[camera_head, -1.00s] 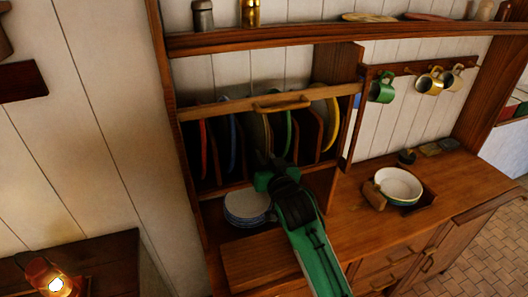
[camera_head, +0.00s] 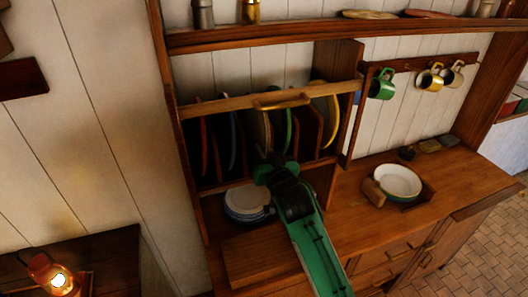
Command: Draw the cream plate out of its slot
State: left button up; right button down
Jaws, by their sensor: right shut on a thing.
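The cream plate (camera_head: 258,132) stands on edge in a middle slot of the wooden plate rack (camera_head: 220,103), between a blue-rimmed plate (camera_head: 233,140) and a green-rimmed plate (camera_head: 287,130). My right gripper (camera_head: 271,162), on a green arm from below, is at the lower front edge of the cream plate. It is shut on that plate; its fingertips are small and dark, partly hidden by the wrist. My left gripper is not in view.
A rail with a handle (camera_head: 282,101) crosses the rack front. A yellow plate (camera_head: 330,115) and a red plate (camera_head: 204,145) stand in outer slots. Stacked plates (camera_head: 247,202) lie below. A bowl (camera_head: 397,182) sits on the right counter. A lit lantern (camera_head: 55,275) stands lower left.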

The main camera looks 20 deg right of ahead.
jog(key=shift+r+p, duration=0.8)
jog(key=shift+r, duration=0.25)
jog(key=shift+f, duration=0.1)
